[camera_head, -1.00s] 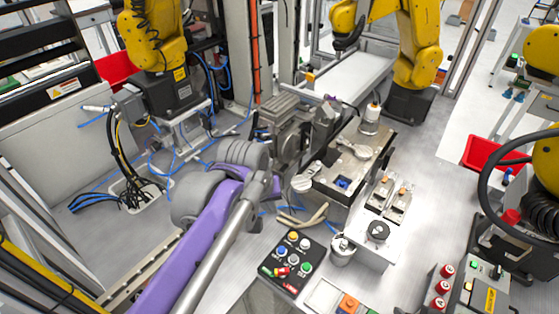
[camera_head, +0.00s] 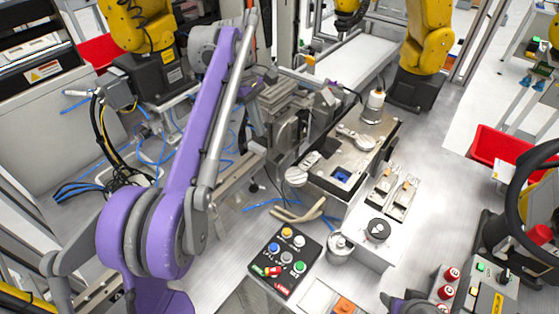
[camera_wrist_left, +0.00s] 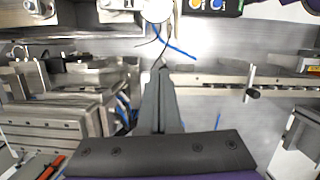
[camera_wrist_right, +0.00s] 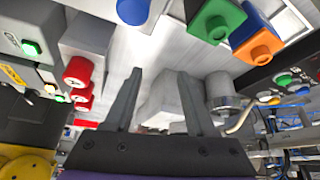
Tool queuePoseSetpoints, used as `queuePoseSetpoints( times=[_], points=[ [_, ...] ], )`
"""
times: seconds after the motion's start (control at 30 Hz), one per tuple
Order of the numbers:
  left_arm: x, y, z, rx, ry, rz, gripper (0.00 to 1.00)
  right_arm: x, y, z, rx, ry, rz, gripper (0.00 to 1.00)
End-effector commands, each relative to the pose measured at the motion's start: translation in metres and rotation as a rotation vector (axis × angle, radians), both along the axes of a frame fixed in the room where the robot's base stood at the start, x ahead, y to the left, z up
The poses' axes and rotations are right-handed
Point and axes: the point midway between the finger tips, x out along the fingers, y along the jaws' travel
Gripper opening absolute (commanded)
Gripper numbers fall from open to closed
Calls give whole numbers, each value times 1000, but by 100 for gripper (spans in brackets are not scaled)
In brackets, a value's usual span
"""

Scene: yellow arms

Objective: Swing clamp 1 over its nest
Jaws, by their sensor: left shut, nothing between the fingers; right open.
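The fixture block (camera_head: 376,160) stands right of centre in the head view. A swing clamp with a round pad (camera_head: 296,177) is at its left end. Another clamp arm (camera_head: 354,140) lies across its top. A blue-floored pocket (camera_head: 342,176) shows between them; which clamp is number 1 I cannot tell. My left gripper (camera_wrist_left: 160,82) is shut and empty, pointing toward the fixture's edge, apart from the pad at the top of its wrist view. My left arm mostly hides it in the head view. My right gripper (camera_wrist_right: 160,82) is open and empty near a panel of red buttons.
A button box (camera_head: 284,262) stands in front of the fixture, with two toggle clamps (camera_head: 392,192) to its right. A rail with a black-knobbed lever (camera_wrist_left: 253,94) runs beside my left gripper. A grey vise-like machine (camera_head: 283,115) stands behind.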

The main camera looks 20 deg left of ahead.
Motion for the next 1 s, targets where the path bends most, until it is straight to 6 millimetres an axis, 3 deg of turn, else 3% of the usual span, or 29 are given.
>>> queuePoseSetpoints(
  times=[0.37, 0.57, 0.87, 1.0],
  points=[
    [0, -1, -6, 1, -1, -2, 0, -1, 0, -1, 0, 1, 0, 56],
    [-3, -9, -37, 1, -1, -4, 0, -4, 0, -9, 0, 7, 0, 56],
    [-7, -24, -98, 1, -1, -4, 0, -7, 0, -17, 0, 13, 0, 56],
    [-12, -45, -98, 0, -3, -7, 0, -5, 0, -13, 0, 10, 0, 56]
  ],
)
